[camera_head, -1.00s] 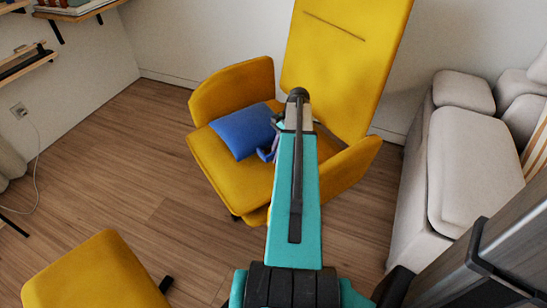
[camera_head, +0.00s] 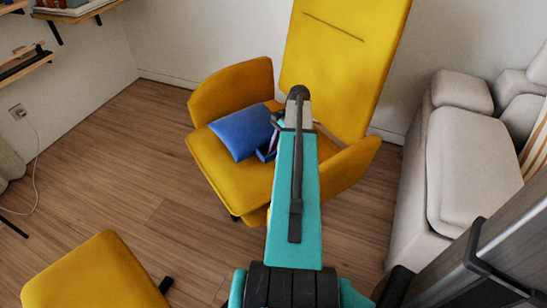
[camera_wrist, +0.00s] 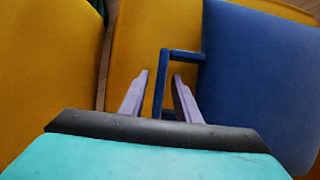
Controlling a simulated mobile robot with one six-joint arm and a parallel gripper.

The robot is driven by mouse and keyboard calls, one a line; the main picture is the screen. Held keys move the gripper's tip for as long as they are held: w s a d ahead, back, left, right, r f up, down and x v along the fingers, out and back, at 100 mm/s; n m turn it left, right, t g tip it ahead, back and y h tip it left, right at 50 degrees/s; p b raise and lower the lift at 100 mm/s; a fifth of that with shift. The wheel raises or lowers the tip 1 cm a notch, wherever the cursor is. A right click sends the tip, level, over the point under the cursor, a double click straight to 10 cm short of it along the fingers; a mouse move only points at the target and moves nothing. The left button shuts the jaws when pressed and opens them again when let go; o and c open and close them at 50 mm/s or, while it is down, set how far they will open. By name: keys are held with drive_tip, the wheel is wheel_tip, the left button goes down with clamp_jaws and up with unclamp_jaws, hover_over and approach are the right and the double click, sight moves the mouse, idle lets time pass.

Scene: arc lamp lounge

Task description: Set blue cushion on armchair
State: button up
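The blue cushion (camera_head: 240,132) lies on the seat of the yellow armchair (camera_head: 212,166), beside the armrest on the left. In the wrist view the cushion (camera_wrist: 262,75) fills the right side, with a dark blue loop handle (camera_wrist: 163,75) at its left edge. My gripper (camera_head: 270,138) is over the seat at the cushion's right edge, partly hidden by my arm. In the wrist view its two lavender fingers (camera_wrist: 160,76) stand apart. One bar of the handle is between them, with a visible gap on each side.
A second yellow seat (camera_head: 95,275) is at the lower left. A light grey sofa (camera_head: 470,165) stands to the right of the armchair. Wall shelves (camera_head: 75,12) are at the upper left. Wooden floor (camera_head: 110,170) is clear to the left of the armchair.

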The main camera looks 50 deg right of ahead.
drive_tip(key=p+v, duration=0.2)
drive_tip(key=v, duration=0.8)
drive_tip(key=shift+d+r, duration=0.1)
drive_tip(key=shift+r, duration=0.3)
drive_tip(key=shift+w, duration=0.1)
